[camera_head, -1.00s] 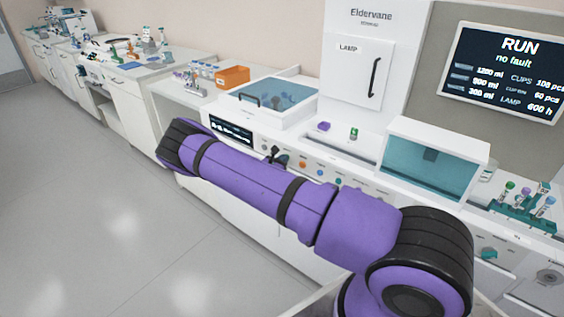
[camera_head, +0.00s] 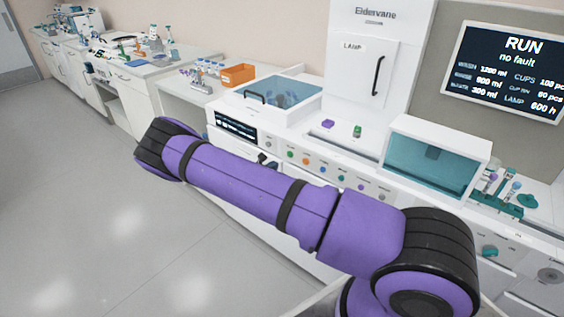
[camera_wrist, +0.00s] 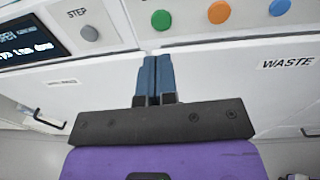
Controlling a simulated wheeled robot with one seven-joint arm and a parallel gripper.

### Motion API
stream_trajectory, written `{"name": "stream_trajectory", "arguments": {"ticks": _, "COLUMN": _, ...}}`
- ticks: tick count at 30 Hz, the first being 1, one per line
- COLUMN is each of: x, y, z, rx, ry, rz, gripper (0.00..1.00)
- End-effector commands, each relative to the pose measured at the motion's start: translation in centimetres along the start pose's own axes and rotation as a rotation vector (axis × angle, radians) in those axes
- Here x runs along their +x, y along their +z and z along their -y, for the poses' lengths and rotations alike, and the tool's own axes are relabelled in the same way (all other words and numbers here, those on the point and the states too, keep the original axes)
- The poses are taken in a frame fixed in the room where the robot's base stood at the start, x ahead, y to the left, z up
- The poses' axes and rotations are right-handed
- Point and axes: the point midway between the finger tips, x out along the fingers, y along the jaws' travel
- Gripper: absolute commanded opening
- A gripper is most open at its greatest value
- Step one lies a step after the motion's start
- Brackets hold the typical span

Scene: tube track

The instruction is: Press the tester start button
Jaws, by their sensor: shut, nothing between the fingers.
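A row of round buttons runs along the front panel of the white machine. In the wrist view a grey button (camera_wrist: 90,33) labelled STEP is at upper left, then a green button (camera_wrist: 160,20), an orange button (camera_wrist: 219,12) and a blue button (camera_wrist: 279,6). The head view also shows the green button (camera_head: 290,154) and orange button (camera_head: 306,161). I cannot read which one is the tester start. My gripper (camera_wrist: 155,58) is shut and empty, its blue fingertips just below the green button in the picture and apart from it. In the head view my arm mostly hides it.
A dark display (camera_head: 236,126) sits left of the buttons. A teal-windowed box (camera_head: 437,160) and a lidded tray (camera_head: 275,95) stand above the panel. A wall screen (camera_head: 508,72) reads RUN, no fault. The floor at left is clear.

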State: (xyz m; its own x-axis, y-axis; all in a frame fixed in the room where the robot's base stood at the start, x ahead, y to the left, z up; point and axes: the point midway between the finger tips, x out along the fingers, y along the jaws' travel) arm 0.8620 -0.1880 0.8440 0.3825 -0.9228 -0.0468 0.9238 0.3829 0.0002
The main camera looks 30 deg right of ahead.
Motion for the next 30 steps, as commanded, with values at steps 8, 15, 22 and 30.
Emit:
{"name": "stream_trajectory", "arguments": {"ticks": 8, "x": -3.8, "y": -0.1, "z": 0.0, "rx": 0.001, "ry": 0.0, "rz": -0.001, "gripper": 0.0}}
{"name": "stream_trajectory", "arguments": {"ticks": 15, "x": -4.5, "y": -0.1, "z": 0.0, "rx": 0.001, "ry": 0.0, "rz": 0.0, "gripper": 0.0}}
{"name": "stream_trajectory", "arguments": {"ticks": 22, "x": -4.5, "y": -0.1, "z": 0.0, "rx": 0.0, "ry": 0.0, "rz": 0.0, "gripper": 0.0}}
{"name": "stream_trajectory", "arguments": {"ticks": 30, "x": -4.5, "y": -0.1, "z": 0.0, "rx": 0.0, "ry": 0.0, "rz": -0.001, "gripper": 0.0}}
